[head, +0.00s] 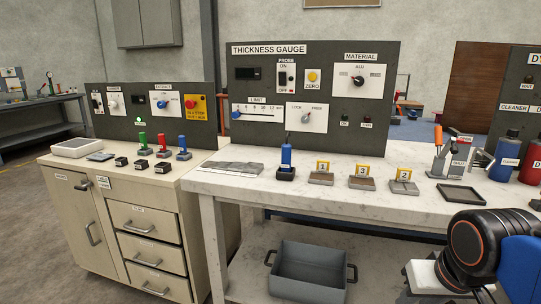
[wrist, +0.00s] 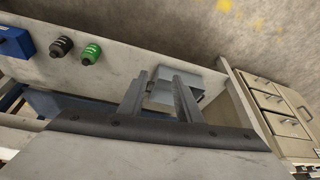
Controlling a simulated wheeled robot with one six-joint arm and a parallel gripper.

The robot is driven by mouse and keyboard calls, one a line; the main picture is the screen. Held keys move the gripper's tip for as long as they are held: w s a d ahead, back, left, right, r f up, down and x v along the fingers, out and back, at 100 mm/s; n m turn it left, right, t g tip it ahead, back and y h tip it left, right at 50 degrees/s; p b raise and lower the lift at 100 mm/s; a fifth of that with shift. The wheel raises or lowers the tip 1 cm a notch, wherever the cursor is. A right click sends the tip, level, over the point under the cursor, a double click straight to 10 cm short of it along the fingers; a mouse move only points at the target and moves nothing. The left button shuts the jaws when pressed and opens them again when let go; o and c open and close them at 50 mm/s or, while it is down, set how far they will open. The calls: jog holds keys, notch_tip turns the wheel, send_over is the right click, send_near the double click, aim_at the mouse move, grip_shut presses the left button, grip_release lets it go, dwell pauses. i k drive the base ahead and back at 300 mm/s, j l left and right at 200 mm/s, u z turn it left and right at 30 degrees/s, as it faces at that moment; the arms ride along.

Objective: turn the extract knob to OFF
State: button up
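The extract knob (head: 163,104) is a small blue knob on a white plate, on the dark panel at the left in the head view. The plate's heading is too small to read surely, and so is the knob's setting. My gripper (wrist: 160,92) shows in the wrist view with its two grey fingers apart and nothing held between them. It is far from the knob, which is not in the wrist view. In the head view my arm is at the lower right, and the fingers cannot be made out.
Small green, red and blue-topped items (head: 162,143) stand before the panel on the beige cabinet (head: 85,208). A white table (head: 330,200) carries several blocks. A grey bin (head: 311,269) sits below.

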aim_at(161, 105)
jog(key=i+j, duration=0.15)
jog(key=j, duration=0.6)
jog(key=i+j+z, duration=0.1)
jog(key=j, duration=0.65)
jog(key=i+j+z, duration=0.1)
jog(key=j, duration=0.65)
jog(key=i+j, duration=0.1)
jog(key=j, duration=0.65)
jog(key=j+z, duration=0.1)
jog(key=j, duration=0.6)
jog(key=j+z, duration=0.1)
jog(key=j, duration=1.25)
jog(key=k+j+z, duration=0.15)
jog(key=j, duration=0.5)
jog(key=j+z, duration=0.1)
jog(key=j, duration=0.6)
jog(key=k+j+z, duration=0.1)
jog(key=j, duration=0.55)
jog(key=j+z, duration=0.15)
jog(key=j, duration=0.35)
jog(key=k+j+z, duration=0.15)
jog(key=j, duration=0.35)
jog(key=i, duration=0.05)
